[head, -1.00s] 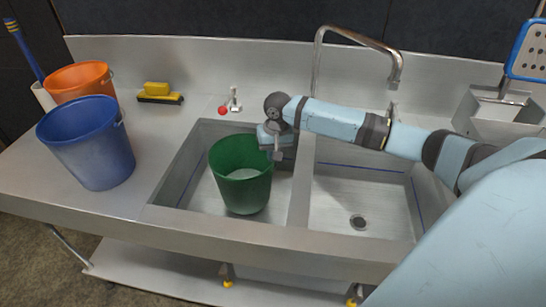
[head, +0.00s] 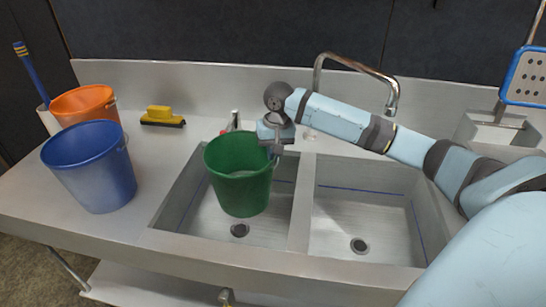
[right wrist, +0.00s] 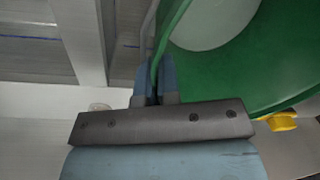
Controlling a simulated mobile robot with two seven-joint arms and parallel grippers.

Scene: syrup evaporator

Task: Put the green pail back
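The green pail (head: 238,182) hangs upright above the left sink basin (head: 187,190), with the basin's drain showing below it. My right gripper (head: 274,152) is at the pail's right rim. In the right wrist view, my right gripper's fingers (right wrist: 154,82) are shut on the rim of the green pail (right wrist: 262,62), one finger on each side of the wall. A pale round patch shows inside the pail; I cannot tell whether it is the bottom or contents. My left gripper is not in view.
A blue pail (head: 92,172) and an orange pail (head: 85,104) stand on the left counter. A yellow brush (head: 160,116) lies behind them to the right. A faucet (head: 352,62) arches behind the empty right basin (head: 365,215). The counter between blue pail and sink is clear.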

